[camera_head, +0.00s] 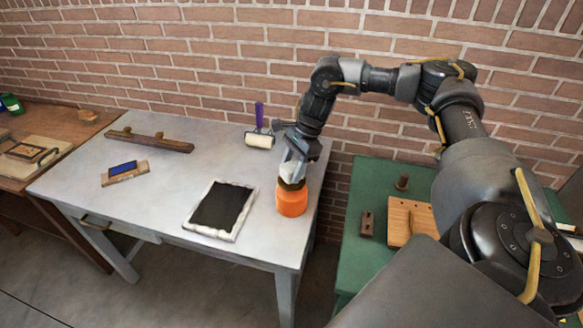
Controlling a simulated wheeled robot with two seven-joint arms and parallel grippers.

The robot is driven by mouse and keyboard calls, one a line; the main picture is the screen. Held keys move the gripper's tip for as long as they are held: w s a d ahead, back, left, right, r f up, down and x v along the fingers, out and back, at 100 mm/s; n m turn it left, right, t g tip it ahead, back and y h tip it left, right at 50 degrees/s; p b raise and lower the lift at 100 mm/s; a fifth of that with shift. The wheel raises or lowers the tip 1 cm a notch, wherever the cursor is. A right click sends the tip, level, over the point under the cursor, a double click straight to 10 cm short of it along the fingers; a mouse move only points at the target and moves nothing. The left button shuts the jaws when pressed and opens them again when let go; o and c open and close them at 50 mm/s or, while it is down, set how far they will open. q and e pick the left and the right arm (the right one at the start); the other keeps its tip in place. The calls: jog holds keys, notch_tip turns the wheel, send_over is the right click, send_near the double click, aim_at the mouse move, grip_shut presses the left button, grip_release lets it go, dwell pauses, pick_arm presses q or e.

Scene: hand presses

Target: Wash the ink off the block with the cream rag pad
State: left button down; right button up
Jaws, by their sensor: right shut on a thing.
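My right gripper (294,165) reaches down at the right end of the grey table. It is shut on the dark top of an orange, rounded pad-like thing (292,203), which is low over or on the tabletop; I cannot tell whether it touches. A small block with a blue face on a wooden base (125,173) lies on the table's left part, apart from the gripper. A flat black slab with a whitish rim (221,208) lies just left of the orange thing. I see no clearly cream rag pad. My left gripper is out of view.
A cream roller with a purple handle (259,139) lies at the back of the grey table (160,215). A long brown bar (150,141) lies at its back left. A green table (360,178) stands right, a wooden bench (65,128) left. The grey table's middle is clear.

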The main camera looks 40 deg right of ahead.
aim_at(286, 171)
jog(key=shift+f+b, duration=0.35)
jog(key=shift+f, duration=0.2)
dwell(0.5)
jog(key=shift+s, duration=0.1)
dwell(0.9)
notch_tip(286, 171, up, 7)
jog(key=p, duration=0.5)
jog(key=shift+p, duration=0.35)
dwell(0.5)
jog(key=shift+s+a+n, duration=0.2)
jog(key=shift+s+n, duration=0.05)
jog(key=shift+n, duration=0.15)
jog(key=s+a+n+g+b, duration=0.1)
jog(key=s+a+n, duration=0.1)
jog(key=a, duration=0.3)
jog(key=s+a+f+n+g, duration=0.1)
jog(key=a+n, duration=0.3)
jog(key=a, duration=0.2)
jog(key=s+a+n+g+h+b, duration=0.1)
jog(key=s+a+n, duration=0.1)
jog(key=a, duration=0.3)
jog(key=shift+s+a+f+n+g+b, duration=0.25)
jog(key=shift+s+a+n+g+b, duration=0.05)
jog(key=shift+s+n+b, duration=0.1)
